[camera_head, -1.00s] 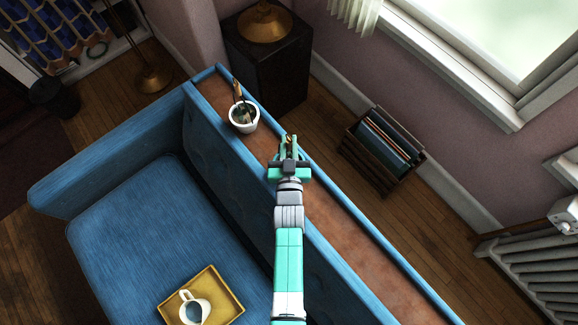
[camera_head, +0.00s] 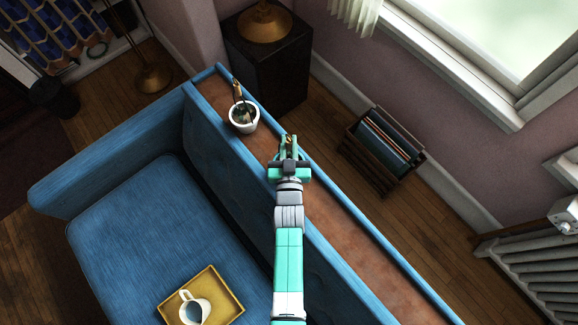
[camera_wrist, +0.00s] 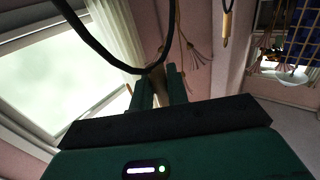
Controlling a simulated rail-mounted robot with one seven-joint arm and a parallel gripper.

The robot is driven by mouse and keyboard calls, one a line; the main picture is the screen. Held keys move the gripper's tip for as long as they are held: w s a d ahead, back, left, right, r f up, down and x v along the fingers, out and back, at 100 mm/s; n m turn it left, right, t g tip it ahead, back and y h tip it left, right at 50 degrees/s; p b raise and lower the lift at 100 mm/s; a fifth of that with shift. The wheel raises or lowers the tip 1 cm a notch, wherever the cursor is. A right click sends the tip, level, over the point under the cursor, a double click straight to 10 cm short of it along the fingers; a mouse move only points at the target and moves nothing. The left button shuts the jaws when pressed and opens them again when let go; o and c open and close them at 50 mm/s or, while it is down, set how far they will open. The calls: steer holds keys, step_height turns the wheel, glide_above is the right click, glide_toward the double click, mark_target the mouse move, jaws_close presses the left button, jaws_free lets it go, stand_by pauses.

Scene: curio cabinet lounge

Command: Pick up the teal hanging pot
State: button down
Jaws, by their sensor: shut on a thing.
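My gripper (camera_head: 289,143) is over the far part of the sofa back's brown top, to the right of a white pot. Its two green fingers, also seen in the wrist view (camera_wrist: 160,88), are shut on a small brownish piece (camera_wrist: 158,86). A black cord loop (camera_wrist: 110,58) curves down to the fingertips in the wrist view. I cannot make out a teal pot body in either view. The held piece is mostly hidden between the fingers, so I cannot tell what it belongs to.
The white pot (camera_head: 236,126) with a thin brown stick stands on the sofa back's top (camera_head: 325,212). A yellow tray (camera_head: 228,312) with a white jug (camera_head: 195,306) lies on the seat. A record crate (camera_head: 384,150) and dark cabinet (camera_head: 268,70) stand behind.

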mark_target(289, 140)
steer(key=shift+r, duration=0.15)
steer(key=shift+r+p, duration=0.55)
steer(key=shift+r, duration=1.15)
steer(key=s+a+r+p, duration=0.1)
steer(key=s+p, duration=0.1)
steer(key=s, duration=1.4)
steer(key=shift+r, duration=0.25)
steer(key=c, duration=2)
jaws_free()
jaws_close()
